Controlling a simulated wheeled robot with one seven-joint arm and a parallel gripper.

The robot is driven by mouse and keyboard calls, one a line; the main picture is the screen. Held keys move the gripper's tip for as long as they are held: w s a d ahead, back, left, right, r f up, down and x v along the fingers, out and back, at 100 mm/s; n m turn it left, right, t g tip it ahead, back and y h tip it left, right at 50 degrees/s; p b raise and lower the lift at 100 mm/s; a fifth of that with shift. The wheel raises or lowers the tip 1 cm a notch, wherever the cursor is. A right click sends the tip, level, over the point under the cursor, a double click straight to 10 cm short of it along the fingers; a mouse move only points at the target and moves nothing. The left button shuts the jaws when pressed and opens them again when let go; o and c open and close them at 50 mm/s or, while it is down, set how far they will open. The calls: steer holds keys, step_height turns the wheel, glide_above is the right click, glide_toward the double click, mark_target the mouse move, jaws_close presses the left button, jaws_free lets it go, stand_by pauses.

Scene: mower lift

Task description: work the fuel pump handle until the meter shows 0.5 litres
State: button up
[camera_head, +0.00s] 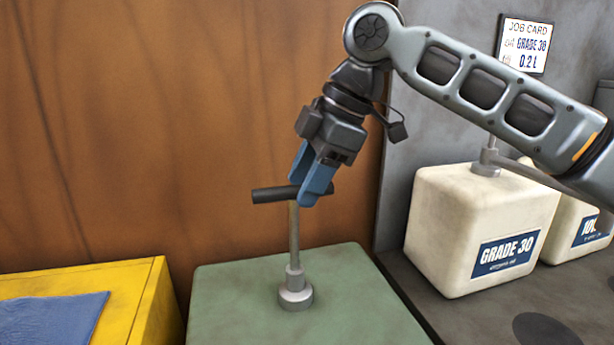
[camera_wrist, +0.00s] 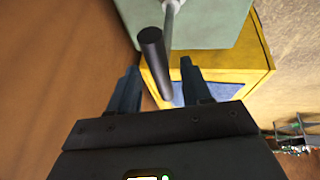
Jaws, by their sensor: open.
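The fuel pump has a black T-handle (camera_head: 276,194) on a thin metal rod (camera_head: 294,240). The rod rises from a round metal collar on a green box (camera_head: 225,290). My gripper (camera_head: 306,190) points down at the handle with its blue fingers on either side of the bar. The fingers are open, and one hides part of the bar. In the wrist view the handle (camera_wrist: 153,58) lies between the two spread fingers (camera_wrist: 160,85), with a gap on both sides. No meter reading shows in either view.
A yellow box (camera_head: 150,300) with a blue cloth-like top stands left of the pump. White containers stand at right, one marked GRADE 30 (camera_head: 475,235). A job card (camera_head: 525,45) on the grey wall reads GRADE 30 and 0.2 L. A brown wall (camera_head: 150,120) rises behind.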

jaws_close()
stand_by(0.4)
